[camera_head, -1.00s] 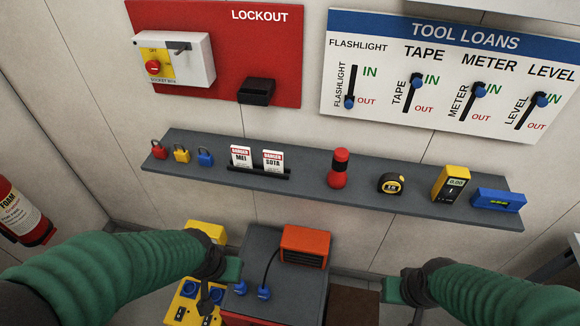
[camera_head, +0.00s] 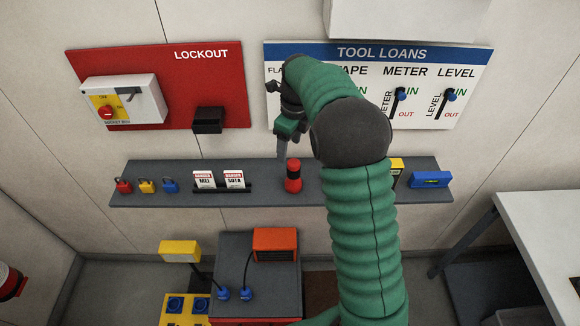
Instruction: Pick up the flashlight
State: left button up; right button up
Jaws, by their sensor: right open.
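The flashlight (camera_head: 293,180), red with a black band, stands upright on the grey wall shelf (camera_head: 270,197), right of the two white tags. My right gripper (camera_head: 284,148) is open and empty. Its fingers point down, just above and slightly left of the flashlight's top in the picture; how far apart they are in depth I cannot tell. My right forearm covers part of the tool board (camera_head: 473,110) and the shelf. My left gripper is out of the picture.
The yellow meter (camera_head: 397,168) is partly hidden by my arm, and the blue level (camera_head: 431,179) lies at the shelf's right end. White tags (camera_head: 204,180) and small padlocks (camera_head: 146,186) stand left. A black box (camera_head: 208,120) juts from the red lockout board (camera_head: 190,75).

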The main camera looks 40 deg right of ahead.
aim_at(291, 162)
jog(key=f+m, duration=0.1)
jog(key=f, duration=0.2)
jog(key=w+d+f+m+p, duration=0.1)
jog(key=f, duration=0.2)
jog(key=d+f+p, duration=0.1)
jog(key=f, duration=0.2)
jog(key=shift+w+d+f+m, duration=0.15)
jog(key=shift+w+m, duration=0.1)
jog(key=shift+m, duration=0.15)
jog(key=f+p, duration=0.1)
jog(key=f, duration=0.1)
jog(key=f+p, duration=0.2)
jog(key=f, duration=0.1)
jog(key=shift+d+f, duration=0.35)
jog(key=shift+d, duration=0.05)
jog(key=shift+f, duration=0.15)
jog(key=shift+a, duration=0.15)
jog(key=c, duration=0.9)
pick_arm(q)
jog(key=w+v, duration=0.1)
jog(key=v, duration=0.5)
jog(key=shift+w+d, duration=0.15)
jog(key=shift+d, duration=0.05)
pick_arm(e)
grip_shut()
